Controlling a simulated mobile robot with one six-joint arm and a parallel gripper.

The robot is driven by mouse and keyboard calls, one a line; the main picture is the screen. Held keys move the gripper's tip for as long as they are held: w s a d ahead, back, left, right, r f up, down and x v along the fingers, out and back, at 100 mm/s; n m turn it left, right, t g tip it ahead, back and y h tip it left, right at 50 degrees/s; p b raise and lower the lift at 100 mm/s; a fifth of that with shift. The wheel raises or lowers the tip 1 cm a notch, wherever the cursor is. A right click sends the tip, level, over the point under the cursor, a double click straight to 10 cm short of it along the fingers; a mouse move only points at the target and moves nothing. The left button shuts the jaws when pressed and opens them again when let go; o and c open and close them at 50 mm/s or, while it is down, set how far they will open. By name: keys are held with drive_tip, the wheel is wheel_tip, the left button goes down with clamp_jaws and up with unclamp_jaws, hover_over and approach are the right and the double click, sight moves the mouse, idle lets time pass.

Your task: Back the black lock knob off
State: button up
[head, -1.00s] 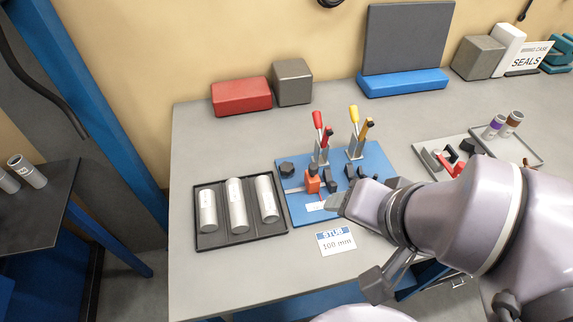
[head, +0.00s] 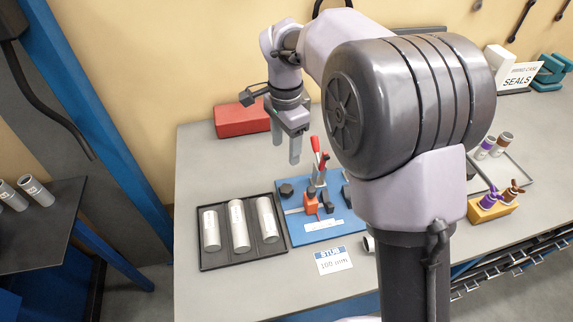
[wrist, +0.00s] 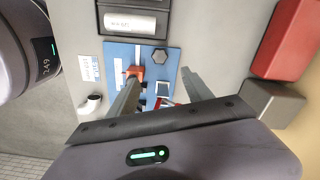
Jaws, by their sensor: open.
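The black lock knob (head: 286,189) is a dark, faceted knob at the left back of the blue fixture plate (head: 318,234). In the wrist view the knob (wrist: 160,56) looks hexagonal and lies beyond the fingertips, clear of them. An orange block (head: 311,204) sits on a pale slide bar near the knob. My gripper (head: 287,148) is open and empty, pointing down above and behind the plate. In the wrist view my gripper's fingers (wrist: 160,95) spread over the plate. My arm hides the plate's right part in the head view.
A black tray (head: 205,264) with three silver cylinders stands left of the plate. A red-handled clamp (head: 316,158) rises from the plate. A red block (head: 241,121) lies behind. A "STUB 100 mm" card (head: 333,260) and a pale tube (head: 368,243) lie in front.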

sight(286, 188)
wheel_tip(286, 188, down, 16)
drive_tip(key=b, duration=0.5)
drive_tip(key=shift+r, duration=0.1)
clamp_jaws()
